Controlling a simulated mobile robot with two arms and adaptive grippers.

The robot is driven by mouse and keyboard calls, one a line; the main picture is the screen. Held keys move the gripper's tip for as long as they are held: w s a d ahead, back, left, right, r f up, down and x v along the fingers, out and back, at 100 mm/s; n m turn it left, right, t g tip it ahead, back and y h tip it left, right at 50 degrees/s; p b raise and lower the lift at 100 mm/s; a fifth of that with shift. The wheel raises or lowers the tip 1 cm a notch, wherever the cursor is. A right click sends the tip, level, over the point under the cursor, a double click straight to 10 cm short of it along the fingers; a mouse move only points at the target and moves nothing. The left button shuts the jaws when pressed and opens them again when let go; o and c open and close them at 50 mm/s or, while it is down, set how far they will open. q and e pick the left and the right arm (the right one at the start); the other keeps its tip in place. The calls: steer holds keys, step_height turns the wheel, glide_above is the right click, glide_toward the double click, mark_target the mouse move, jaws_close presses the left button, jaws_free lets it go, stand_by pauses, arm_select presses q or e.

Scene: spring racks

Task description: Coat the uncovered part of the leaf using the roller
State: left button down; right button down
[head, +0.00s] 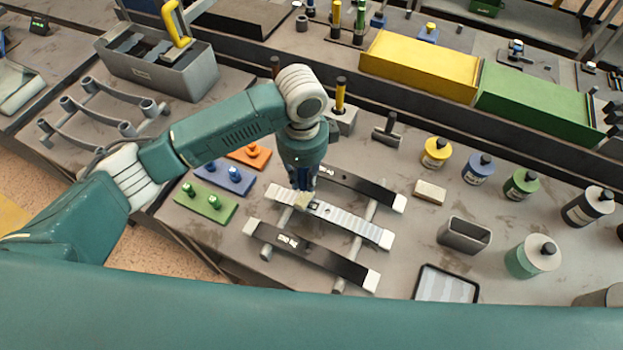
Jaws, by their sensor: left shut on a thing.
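Three long leaves lie side by side on a grey rod rack (370,212). The middle leaf (345,220) is mostly pale grey, with a small dark patch near my gripper. The upper leaf (362,186) and the lower leaf (310,252) are mostly black with pale ends. My left gripper (304,187) points down over the left part of the middle leaf, shut on a small tool with a pale yellowish end (303,200). The gripper hides most of this tool; I cannot tell whether it is the roller or whether it touches the leaf. A dark T-shaped tool (388,129) lies behind. My right gripper is not in view.
Orange, blue and green plates (207,202) with knobs lie left of the rack. Yellow and green bins (420,66) line the back.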

arm_select(q)
steer(key=w+a+f, duration=0.1)
steer(key=w+a, duration=0.2)
steer(key=a, duration=0.6)
steer(key=shift+w+a+f, duration=0.15)
steer(key=shift+f, duration=0.1)
stand_by(0.7)
step_height(320, 180, up, 6)
stand_by(0.6)
steer(key=shift+r, duration=0.15)
steer(key=shift+r, duration=1.4)
stand_by(0.7)
